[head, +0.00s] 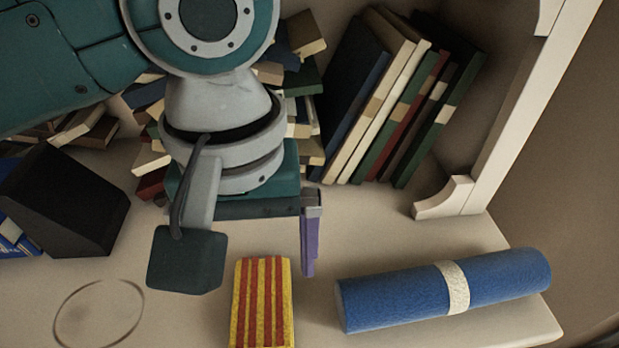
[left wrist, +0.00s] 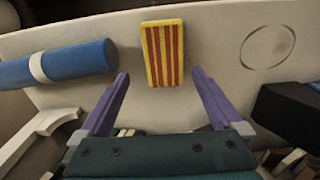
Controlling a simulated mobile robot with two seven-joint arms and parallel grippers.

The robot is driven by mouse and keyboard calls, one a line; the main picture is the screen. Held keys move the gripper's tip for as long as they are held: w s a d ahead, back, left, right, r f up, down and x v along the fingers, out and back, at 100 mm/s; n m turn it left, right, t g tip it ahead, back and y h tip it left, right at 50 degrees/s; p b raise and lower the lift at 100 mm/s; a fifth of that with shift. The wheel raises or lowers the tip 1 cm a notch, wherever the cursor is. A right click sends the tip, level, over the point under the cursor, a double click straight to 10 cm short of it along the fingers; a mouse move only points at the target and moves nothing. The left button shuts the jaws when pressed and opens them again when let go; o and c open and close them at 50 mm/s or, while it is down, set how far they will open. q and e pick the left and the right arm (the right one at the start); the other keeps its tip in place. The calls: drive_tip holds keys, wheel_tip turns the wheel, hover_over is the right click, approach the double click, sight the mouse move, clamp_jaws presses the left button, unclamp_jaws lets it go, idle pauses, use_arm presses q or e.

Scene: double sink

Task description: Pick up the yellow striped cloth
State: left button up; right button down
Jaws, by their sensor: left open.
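The yellow cloth with red stripes (head: 262,303) lies as a folded rectangle on the pale shelf surface, at the lower middle of the head view. It also shows in the left wrist view (left wrist: 163,53), beyond and between the two fingertips. My left gripper (left wrist: 158,76) is open and empty, its purple fingers apart on either side of the cloth's near end. In the head view one purple finger of the left gripper (head: 309,270) shows, up and right of the cloth. The other finger is hidden behind the dark wrist camera block. My right gripper is not in view.
A blue roll with a white band (head: 395,298) lies right of the cloth. A black block (head: 70,205) stands at the left. Books (head: 385,110) lean at the back, near a white bracket (head: 500,130). A ring mark (head: 98,312) is on the surface.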

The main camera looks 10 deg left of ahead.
sight(261, 297)
use_arm(q)
drive_tip(key=f, duration=0.3)
drive_tip(key=shift+s+a+f+b, duration=0.15)
drive_tip(key=shift+a+f+b, duration=0.1)
drive_tip(key=shift+f+b, duration=0.15)
wheel_tip(261, 297, down, 5)
drive_tip(key=shift+a+f+b, duration=0.15)
drive_tip(key=shift+b, duration=0.7)
drive_tip(key=c, duration=1.1)
drive_tip(key=shift+r, duration=0.2)
wheel_tip(261, 297, up, 20)
drive_tip(key=p, duration=0.5)
drive_tip(key=shift+f, duration=0.1)
